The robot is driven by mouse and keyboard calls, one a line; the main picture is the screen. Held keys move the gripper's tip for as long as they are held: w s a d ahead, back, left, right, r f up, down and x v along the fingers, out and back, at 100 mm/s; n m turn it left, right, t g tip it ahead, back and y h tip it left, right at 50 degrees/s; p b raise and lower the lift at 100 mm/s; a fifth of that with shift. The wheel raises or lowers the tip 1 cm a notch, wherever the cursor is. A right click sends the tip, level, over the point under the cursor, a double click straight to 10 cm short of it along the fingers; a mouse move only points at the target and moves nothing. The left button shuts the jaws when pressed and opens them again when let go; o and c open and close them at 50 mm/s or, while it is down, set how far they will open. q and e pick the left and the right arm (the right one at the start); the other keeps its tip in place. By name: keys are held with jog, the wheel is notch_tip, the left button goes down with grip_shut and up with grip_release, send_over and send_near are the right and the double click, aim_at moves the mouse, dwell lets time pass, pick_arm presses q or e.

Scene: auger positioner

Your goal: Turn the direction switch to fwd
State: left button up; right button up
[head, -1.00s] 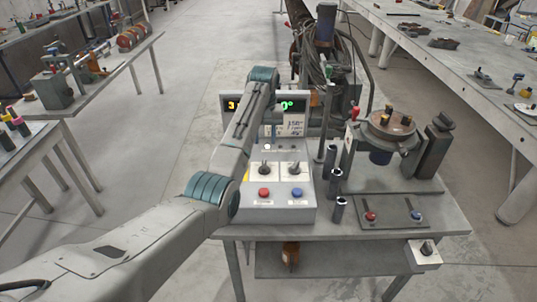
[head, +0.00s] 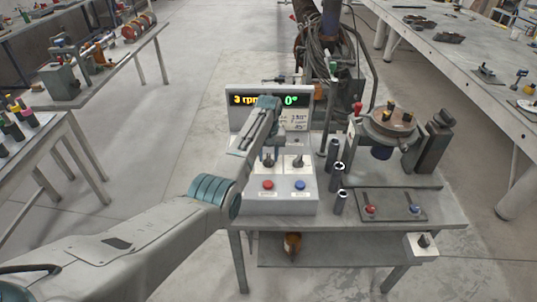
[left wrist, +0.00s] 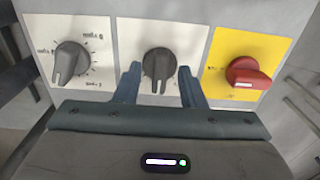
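The control box (head: 290,183) stands on the table with two black rotary knobs on white plates. In the left wrist view the middle black knob (left wrist: 158,64), probably the direction switch, sits on a plain white plate; its lettering is unreadable. Its white mark points down in that view. My left gripper (left wrist: 159,85) is open, with one finger on each side of this knob; whether they touch it is unclear. In the head view my left gripper (head: 268,150) is over the left white plate, its fingertips hard to make out. My right gripper is not in view.
Beside the middle knob are an rpm dial (left wrist: 70,62) and a red knob (left wrist: 248,74) on a yellow plate. The display (head: 265,99) shows 3 and 0°. Dark posts (head: 341,172) stand to the right.

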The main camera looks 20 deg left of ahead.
pick_arm(q)
grip_shut()
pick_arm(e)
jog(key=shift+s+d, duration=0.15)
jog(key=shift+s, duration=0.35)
pick_arm(q)
jog(key=shift+r, duration=0.1)
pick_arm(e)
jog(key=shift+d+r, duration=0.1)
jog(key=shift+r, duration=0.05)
pick_arm(q)
jog(key=shift+m+p, duration=0.3)
jog(key=shift+m, duration=0.1)
jog(key=m+p, duration=0.1)
jog(key=m, duration=0.1)
jog(key=shift+w+r+m+p, duration=0.1)
jog(key=shift+m+p, duration=0.2)
jog(key=shift+m, duration=0.1)
jog(key=m+p, duration=0.1)
jog(key=m, duration=0.2)
jog(key=shift+m+p, duration=0.35)
jog(key=shift+m, duration=0.85)
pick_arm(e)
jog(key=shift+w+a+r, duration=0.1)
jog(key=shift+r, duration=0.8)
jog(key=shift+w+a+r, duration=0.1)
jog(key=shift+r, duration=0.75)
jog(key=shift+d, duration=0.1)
